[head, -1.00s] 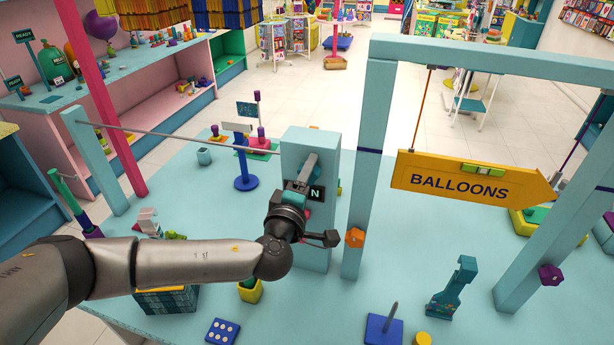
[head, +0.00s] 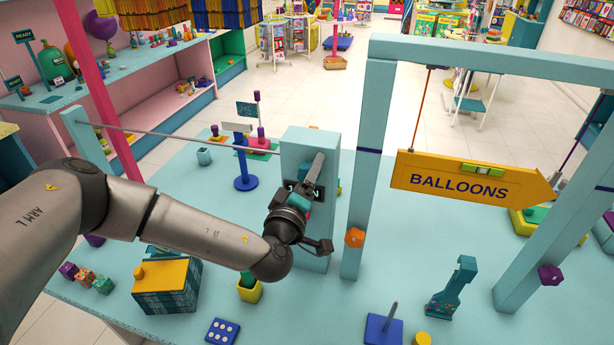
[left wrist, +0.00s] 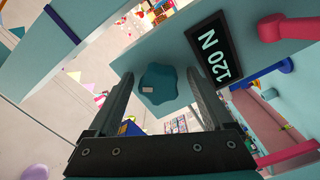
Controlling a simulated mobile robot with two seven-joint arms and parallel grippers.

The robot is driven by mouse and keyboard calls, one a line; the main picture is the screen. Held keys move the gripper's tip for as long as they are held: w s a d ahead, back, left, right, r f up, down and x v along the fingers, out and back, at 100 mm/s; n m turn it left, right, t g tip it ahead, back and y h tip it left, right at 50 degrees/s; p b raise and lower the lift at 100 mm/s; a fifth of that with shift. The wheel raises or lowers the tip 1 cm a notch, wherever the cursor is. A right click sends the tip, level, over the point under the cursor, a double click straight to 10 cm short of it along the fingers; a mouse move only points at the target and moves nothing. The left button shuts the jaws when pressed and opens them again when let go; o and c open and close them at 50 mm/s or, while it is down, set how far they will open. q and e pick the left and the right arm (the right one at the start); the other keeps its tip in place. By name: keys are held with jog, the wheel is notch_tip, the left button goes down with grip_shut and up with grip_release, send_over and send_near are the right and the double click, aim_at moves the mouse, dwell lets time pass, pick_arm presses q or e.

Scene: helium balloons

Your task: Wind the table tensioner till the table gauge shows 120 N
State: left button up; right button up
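The table tensioner is a pale teal post (head: 312,145) on the table, with a thin rod or line running left from it to a shorter post (head: 85,140). Its lobed teal knob (left wrist: 158,86) faces my left gripper (left wrist: 160,92). The two fingers stand on either side of the knob, with small gaps showing, so the gripper looks open around it. The black table gauge (left wrist: 216,52) reads 120 N in the left wrist view. In the head view my left gripper (head: 316,206) hides most of the gauge. My right gripper is not in view.
A teal frame with an orange BALLOONS sign (head: 470,180) stands just right of the tensioner. A yellow-topped box (head: 165,285), a blue dotted block (head: 222,331) and a blue spike base (head: 383,329) are in front. A blue stand (head: 245,165) is behind my arm.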

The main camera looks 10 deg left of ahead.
pick_arm(q)
jog(key=shift+s, duration=0.1)
jog(key=s, duration=0.6)
jog(key=shift+s+a, duration=0.15)
jog(key=shift+s, duration=0.25)
